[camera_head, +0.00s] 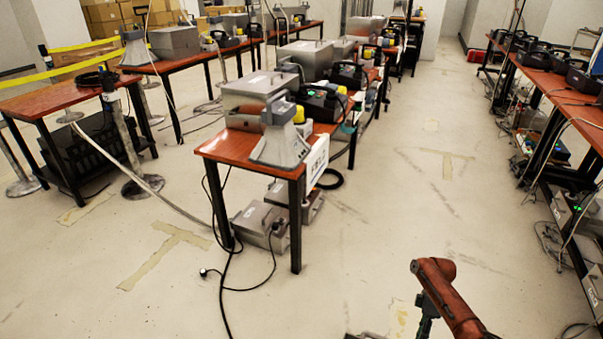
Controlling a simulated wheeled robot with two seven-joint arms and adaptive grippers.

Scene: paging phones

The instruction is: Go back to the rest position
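My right arm (447,300), orange-red, comes in at the bottom right, over bare floor. A dark part (427,312) hangs below its bend and runs out at the bottom edge. I cannot tell whether this is the gripper, and no open or shut fingers can be made out. My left arm and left gripper are not in view. No object is seen held.
A red-topped table (228,148) with grey paging phones (281,135) stands ahead, with grey boxes (262,222) and loose black cables (225,290) beneath. Another table (60,98) stands left, and a long bench (553,78) lines the right. The aisle floor (430,180) between is clear.

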